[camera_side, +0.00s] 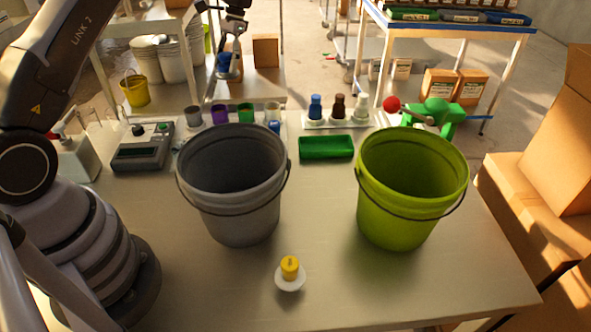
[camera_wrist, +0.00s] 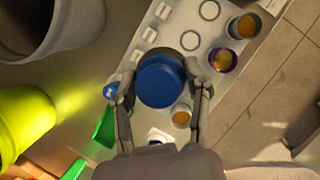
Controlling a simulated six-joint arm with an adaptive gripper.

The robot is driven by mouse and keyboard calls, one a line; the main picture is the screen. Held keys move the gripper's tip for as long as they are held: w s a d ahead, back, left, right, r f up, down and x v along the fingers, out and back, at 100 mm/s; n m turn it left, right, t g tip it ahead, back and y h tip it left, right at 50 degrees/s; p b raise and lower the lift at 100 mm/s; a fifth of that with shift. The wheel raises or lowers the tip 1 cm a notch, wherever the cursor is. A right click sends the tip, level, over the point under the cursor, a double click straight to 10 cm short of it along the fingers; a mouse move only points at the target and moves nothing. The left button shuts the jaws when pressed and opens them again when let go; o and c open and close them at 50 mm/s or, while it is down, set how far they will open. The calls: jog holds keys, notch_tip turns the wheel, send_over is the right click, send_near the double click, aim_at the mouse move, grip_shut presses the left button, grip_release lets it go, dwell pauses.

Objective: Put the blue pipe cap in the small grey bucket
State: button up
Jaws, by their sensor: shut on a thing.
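My gripper (camera_side: 229,52) is at the back of the scene in the side view, raised above the far side of the table. It is shut on the blue pipe cap (camera_side: 227,70). In the wrist view, the round blue pipe cap (camera_wrist: 161,82) sits between the two fingers, its broad face toward the camera. The grey bucket (camera_side: 236,220) stands upright at the table's middle left, nearer the side camera than my gripper. Its opening faces up and the part of its inside that shows looks empty. The wrist view shows part of it (camera_wrist: 82,25) at the upper left.
A lime-green bucket (camera_side: 398,225) stands right of the grey one. Behind them are small coloured cups (camera_side: 246,112), a green tray (camera_side: 326,148), bottles (camera_side: 338,106) and a grey device (camera_side: 143,147). A yellow-topped white piece (camera_side: 290,272) lies in front. The table's front right is clear.

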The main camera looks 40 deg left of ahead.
jog(key=s+d+m+y, duration=0.1)
jog(key=s+d+m, duration=0.2)
jog(key=s+d, duration=1.6)
jog(key=f, duration=0.6)
jog(key=w+d+f, duration=0.1)
jog(key=f, duration=0.6)
jog(key=w+f, duration=0.1)
jog(key=f, duration=0.6)
jog(key=shift+w+d+f, duration=0.1)
jog(key=shift+d+f, duration=0.15)
jog(key=shift+d, duration=0.05)
jog(key=shift+f, duration=0.35)
jog(key=shift+f, duration=0.1)
jog(key=o, duration=1.2)
jog(key=shift+o, duration=0.2)
